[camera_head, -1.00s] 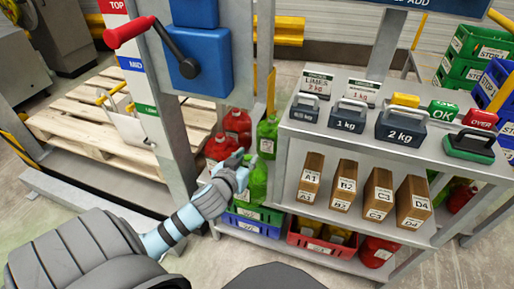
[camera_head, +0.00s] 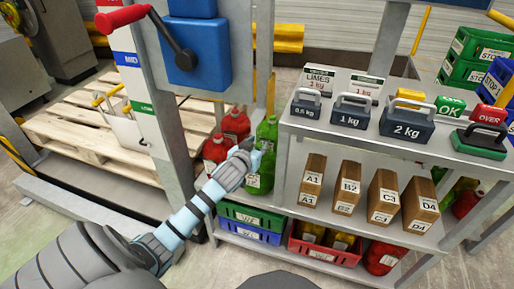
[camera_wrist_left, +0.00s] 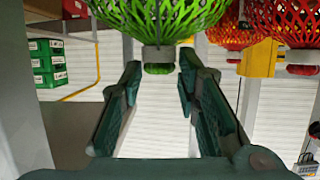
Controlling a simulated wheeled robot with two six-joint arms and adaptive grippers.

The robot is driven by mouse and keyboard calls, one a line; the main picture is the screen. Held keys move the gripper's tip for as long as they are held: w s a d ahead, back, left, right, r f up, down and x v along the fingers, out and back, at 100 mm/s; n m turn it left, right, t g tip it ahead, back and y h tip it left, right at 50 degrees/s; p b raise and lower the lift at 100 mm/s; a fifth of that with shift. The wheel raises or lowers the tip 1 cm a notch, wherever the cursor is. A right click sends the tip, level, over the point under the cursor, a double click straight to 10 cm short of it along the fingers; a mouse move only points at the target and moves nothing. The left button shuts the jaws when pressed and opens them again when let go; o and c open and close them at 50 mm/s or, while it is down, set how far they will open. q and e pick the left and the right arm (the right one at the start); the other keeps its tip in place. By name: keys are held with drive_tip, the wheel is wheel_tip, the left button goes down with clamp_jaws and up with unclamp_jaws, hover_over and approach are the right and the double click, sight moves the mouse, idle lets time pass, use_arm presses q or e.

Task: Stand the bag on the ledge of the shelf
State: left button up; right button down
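A green net bag (camera_head: 268,133) stands upright at the left end of the grey shelf unit (camera_head: 293,165), with more green net (camera_head: 262,178) and a white label below it. I cannot tell whether these are one bag or two. My left gripper (camera_head: 245,158) is beside the green net, partly covering it. In the left wrist view, a green net bag (camera_wrist_left: 165,18) ends in a narrow neck with a grey band. My left fingers (camera_wrist_left: 159,75) are open on either side of that neck, with visible gaps. My right gripper is not in view.
The shelf top holds weights (camera_head: 350,112) and signs; cartons (camera_head: 347,185) fill the middle shelf. Green and blue crates (camera_head: 252,216) and a red crate (camera_head: 325,250) sit below.

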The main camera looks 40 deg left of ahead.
use_arm(q)
drive_tip(key=shift+o, duration=1.2)
